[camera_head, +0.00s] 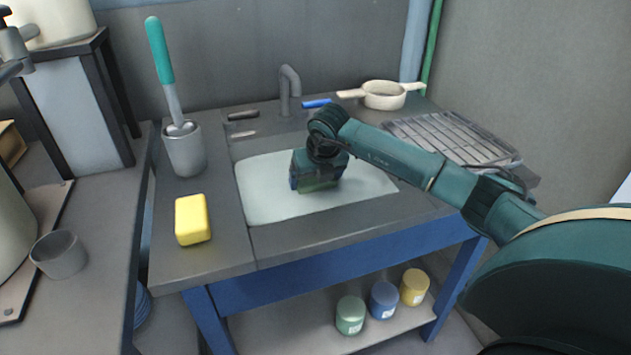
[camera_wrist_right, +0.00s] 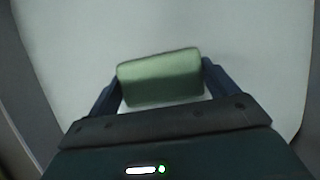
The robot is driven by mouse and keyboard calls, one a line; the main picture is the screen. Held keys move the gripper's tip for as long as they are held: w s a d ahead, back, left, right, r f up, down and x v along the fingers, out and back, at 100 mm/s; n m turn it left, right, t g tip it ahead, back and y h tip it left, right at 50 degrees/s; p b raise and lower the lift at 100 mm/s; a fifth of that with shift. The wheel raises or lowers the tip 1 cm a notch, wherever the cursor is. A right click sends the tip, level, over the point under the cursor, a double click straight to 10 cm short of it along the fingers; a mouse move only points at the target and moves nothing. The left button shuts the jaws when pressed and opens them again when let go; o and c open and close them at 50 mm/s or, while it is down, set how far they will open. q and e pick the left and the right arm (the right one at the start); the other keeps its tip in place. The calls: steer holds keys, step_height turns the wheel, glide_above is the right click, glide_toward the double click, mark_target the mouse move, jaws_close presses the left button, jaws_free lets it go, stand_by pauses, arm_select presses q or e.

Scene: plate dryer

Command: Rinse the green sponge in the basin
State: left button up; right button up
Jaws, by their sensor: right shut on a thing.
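The green sponge (camera_wrist_right: 160,78) is between the two blue fingers of my right gripper (camera_wrist_right: 160,85), which is shut on it. In the head view the sponge (camera_head: 318,187) shows only in part below the gripper (camera_head: 312,182), over the pale basin (camera_head: 262,205). The basin's light floor (camera_wrist_right: 240,30) fills most of the right wrist view. I cannot tell whether the sponge touches the basin's floor. The grey tap (camera_head: 289,85) stands behind the basin, with a blue handle (camera_head: 317,103) to its right.
A yellow sponge (camera_head: 193,220) lies on the counter left of the basin. A brush (camera_head: 162,60) stands in a grey cup (camera_head: 184,150). A drying rack (camera_head: 455,138) and a white strainer (camera_head: 384,95) are at the right. Several jars (camera_head: 383,299) sit on the shelf below.

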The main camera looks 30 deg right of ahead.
step_height(320, 180, up, 5)
steer(key=p, duration=0.3)
step_height(320, 180, up, 2)
steer(key=shift+r+p, duration=0.15)
steer(key=shift+p, duration=0.65)
steer(key=shift+r+p, duration=0.45)
steer(key=shift+r, duration=0.25)
arm_select(q)
steer(key=shift+w+d+r+m+g+p, duration=0.15)
steer(key=shift+w+d+r+g+p, duration=0.1)
steer(key=shift+d+g+p, duration=0.2)
steer(key=shift+w+d+r+m+g+p, duration=0.15)
steer(key=shift+w+d+r+g+p, duration=0.15)
steer(key=shift+g+p, duration=0.25)
arm_select(e)
step_height(320, 180, up, 3)
steer(key=shift+r, duration=0.1)
arm_select(q)
steer(key=shift+s+f, duration=0.1)
steer(key=shift+f, duration=0.05)
